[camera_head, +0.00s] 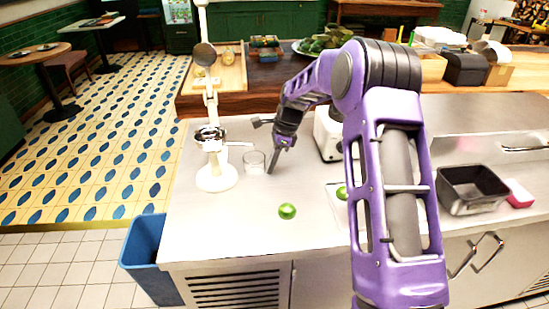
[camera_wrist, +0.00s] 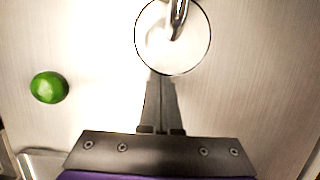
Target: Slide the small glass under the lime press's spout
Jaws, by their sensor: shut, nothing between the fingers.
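The small clear glass (camera_head: 254,163) stands upright on the steel counter, just right of the white lime press (camera_head: 215,176). My gripper (camera_head: 270,171) is low over the counter, right of the glass, with fingers pointing down. The shut, empty fingers (camera_wrist: 161,80) end at the near side of the glass; I cannot tell if they touch it.
A green lime (camera_head: 287,211) lies loose nearer the front edge; it also shows in the wrist view (camera_wrist: 49,87). A white appliance (camera_head: 328,135) stands behind. The counter's front left is clear.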

